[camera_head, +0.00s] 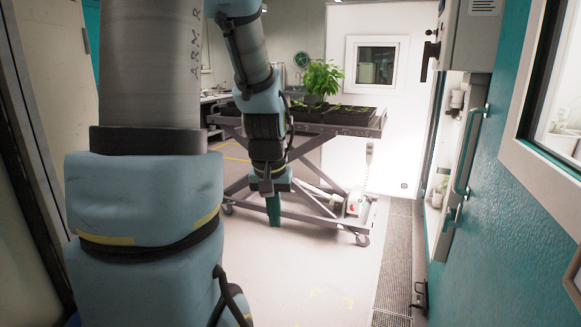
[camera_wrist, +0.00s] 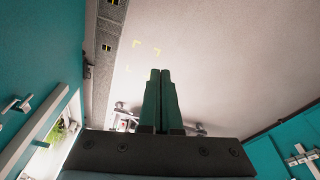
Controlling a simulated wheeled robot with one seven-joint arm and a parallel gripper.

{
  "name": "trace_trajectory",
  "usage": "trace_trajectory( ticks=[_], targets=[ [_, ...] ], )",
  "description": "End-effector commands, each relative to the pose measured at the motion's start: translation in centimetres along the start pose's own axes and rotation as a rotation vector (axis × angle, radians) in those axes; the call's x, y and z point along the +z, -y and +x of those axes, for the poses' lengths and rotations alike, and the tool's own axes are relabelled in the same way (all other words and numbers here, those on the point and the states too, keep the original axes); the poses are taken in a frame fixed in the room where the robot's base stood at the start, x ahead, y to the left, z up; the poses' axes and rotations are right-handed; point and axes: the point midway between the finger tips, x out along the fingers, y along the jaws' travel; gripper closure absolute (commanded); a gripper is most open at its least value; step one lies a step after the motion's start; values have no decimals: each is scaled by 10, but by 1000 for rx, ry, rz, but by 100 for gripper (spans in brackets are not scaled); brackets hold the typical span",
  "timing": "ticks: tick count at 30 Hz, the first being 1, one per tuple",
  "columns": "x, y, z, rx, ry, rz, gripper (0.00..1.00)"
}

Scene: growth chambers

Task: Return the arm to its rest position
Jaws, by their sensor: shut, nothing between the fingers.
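My arm is in front of the head camera and fills the left and upper middle of that view. It bends down to my gripper (camera_head: 273,208), which points at the floor with green fingers. In the wrist view my gripper (camera_wrist: 160,72) shows its two green fingers side by side, shut with nothing between them. The gripper hangs over open floor, in front of the cart in the head view. The arm hides part of the cart.
A wheeled cart (camera_head: 355,130) with dark trays and a leafy plant (camera_head: 322,78) stands behind the gripper. A teal door (camera_head: 510,190) is at the right. A floor grating (camera_head: 394,260) runs beside it. The pale floor (camera_head: 310,270) in front is clear.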

Motion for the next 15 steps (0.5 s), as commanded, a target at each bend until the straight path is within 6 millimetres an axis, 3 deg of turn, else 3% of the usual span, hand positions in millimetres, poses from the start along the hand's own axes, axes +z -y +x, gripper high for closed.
trace_trajectory(
  ticks=[1,3,6,15],
  targets=[
    [23,10,0,-7,16,-4,100],
    [45,18,1,-13,31,-2,100],
    [64,24,2,-17,46,-2,100],
    [68,25,2,-18,49,-1,100]
  ],
)
